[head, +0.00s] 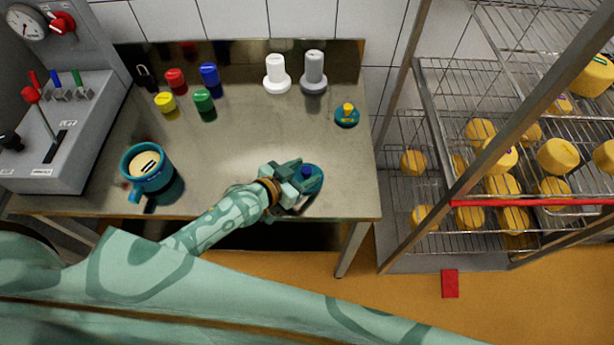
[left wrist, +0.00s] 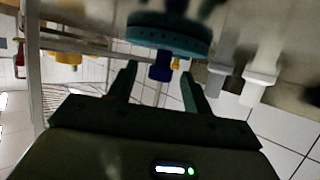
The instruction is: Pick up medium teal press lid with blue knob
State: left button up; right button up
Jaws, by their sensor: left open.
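The teal press lid (head: 317,182) with its blue knob (head: 307,171) lies near the front right edge of the steel table. My left gripper (head: 297,176) is at the lid and covers part of it in the head view. In the left wrist view the lid's round teal disc (left wrist: 168,36) is at the top, with the blue knob (left wrist: 161,68) pointing towards the gripper. The open fingers of the left gripper (left wrist: 158,76) stand on either side of the knob, with visible gaps. My right gripper is not in view.
A smaller teal lid with a yellow knob (head: 347,114) lies behind on the table (head: 240,150). White (head: 277,75) and grey (head: 314,73) pieces stand at the back. A teal mould (head: 147,168) is at left. A wire rack (head: 432,165) with cheeses stands at right.

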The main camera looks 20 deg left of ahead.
pick_arm(q)
grip_shut()
jog(key=shift+r, duration=0.2)
